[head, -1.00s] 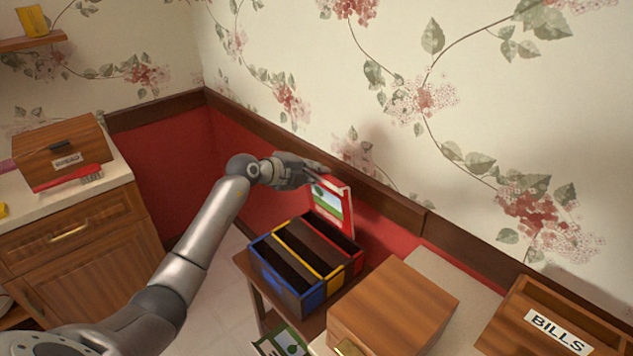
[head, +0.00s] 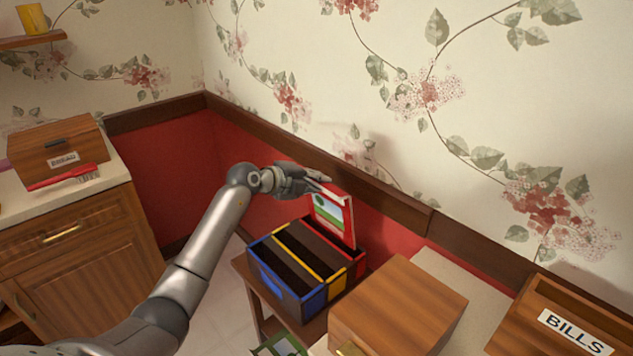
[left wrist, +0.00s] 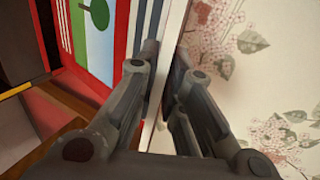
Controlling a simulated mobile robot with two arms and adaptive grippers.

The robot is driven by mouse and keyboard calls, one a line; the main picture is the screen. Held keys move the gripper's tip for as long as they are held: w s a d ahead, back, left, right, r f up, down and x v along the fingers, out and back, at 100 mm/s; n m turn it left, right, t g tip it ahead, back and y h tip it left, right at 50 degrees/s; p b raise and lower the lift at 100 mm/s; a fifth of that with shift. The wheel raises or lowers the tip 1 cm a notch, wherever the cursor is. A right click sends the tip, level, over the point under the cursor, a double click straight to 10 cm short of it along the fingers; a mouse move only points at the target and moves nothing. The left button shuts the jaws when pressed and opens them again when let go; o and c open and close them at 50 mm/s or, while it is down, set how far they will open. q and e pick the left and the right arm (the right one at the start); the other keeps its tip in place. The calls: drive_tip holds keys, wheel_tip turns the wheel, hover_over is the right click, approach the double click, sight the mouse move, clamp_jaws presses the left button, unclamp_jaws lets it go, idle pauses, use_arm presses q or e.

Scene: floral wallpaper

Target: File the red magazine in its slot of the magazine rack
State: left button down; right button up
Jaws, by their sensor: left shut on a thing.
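The red magazine (head: 333,219) has a red edge and a cover with a green tree; it also shows in the left wrist view (left wrist: 98,32). My left gripper (head: 331,187) is shut on its top edge and holds it upright. In the left wrist view my two fingers (left wrist: 163,70) lie on either side of the magazine. The magazine rack (head: 274,284) has blue, yellow and red sections and stands on a small dark table. The magazine's lower edge meets the rear red slot; how deep it sits inside is hidden. My right gripper is not in view.
A wooden box (head: 400,300) stands right of the rack, with a BILLS box (head: 560,320) beyond it. The wall's dark rail (head: 375,205) runs close behind the magazine. A green magazine (head: 282,345) shows low down. A red brush (head: 62,178) lies on the left cabinet.

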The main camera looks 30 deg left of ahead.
use_arm(q)
drive_tip(key=shift+f, duration=0.1)
drive_tip(key=shift+f+b, duration=0.3)
drive_tip(key=shift+f, duration=0.3)
drive_tip(key=shift+f+b, duration=1.65)
drive_tip(key=shift+f, duration=2.55)
drive_tip(key=c, duration=1.5)
unclamp_jaws()
drive_tip(key=shift+o, duration=0.2)
drive_tip(key=shift+s, duration=0.1)
